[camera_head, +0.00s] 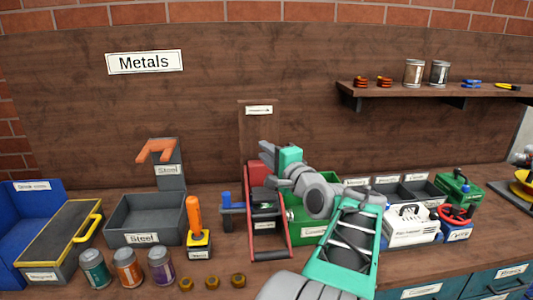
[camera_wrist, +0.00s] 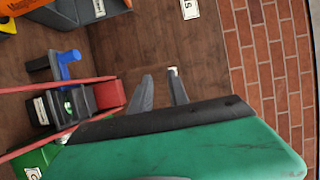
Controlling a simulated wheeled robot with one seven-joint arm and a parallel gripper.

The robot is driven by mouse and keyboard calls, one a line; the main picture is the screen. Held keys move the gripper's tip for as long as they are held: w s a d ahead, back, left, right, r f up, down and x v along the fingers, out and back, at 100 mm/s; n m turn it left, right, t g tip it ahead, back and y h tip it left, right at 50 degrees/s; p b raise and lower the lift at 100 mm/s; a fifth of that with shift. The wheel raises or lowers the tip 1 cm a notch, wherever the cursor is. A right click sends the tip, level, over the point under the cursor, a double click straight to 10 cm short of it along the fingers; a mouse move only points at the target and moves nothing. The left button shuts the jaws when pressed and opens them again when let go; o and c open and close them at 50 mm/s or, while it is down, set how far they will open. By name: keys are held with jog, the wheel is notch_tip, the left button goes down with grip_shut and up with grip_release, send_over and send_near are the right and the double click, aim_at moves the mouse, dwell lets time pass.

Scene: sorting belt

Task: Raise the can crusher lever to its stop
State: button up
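The can crusher (camera_head: 265,224) stands on the bench in the middle of the head view, with a black body between two long red bars. The bars slope up and back to a red block (camera_head: 258,173) at their far end. In the wrist view the red block (camera_wrist: 110,95) and bars are at the left. My gripper (camera_head: 270,155) is beside the red block, partly hidden by my arm in the head view. In the wrist view my gripper (camera_wrist: 160,84) has its two dark fingers apart with nothing between them. The block lies outside the fingers; contact is not visible.
A blue-handled part (camera_head: 228,202) sticks out left of the crusher. A green bin (camera_head: 312,222) is close on its right. An orange-handled tool (camera_head: 195,222), a steel bin (camera_head: 145,215) and several cans stand left. A brown wooden wall is behind; a shelf (camera_head: 435,91) hangs at right.

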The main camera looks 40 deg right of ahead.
jog(key=o, duration=0.6)
jog(key=shift+s, duration=0.1)
jog(key=b+v, duration=0.1)
jog(key=v, duration=0.6)
jog(key=shift+s+a, duration=0.1)
jog(key=shift+s, duration=0.25)
jog(key=shift+c, duration=0.5)
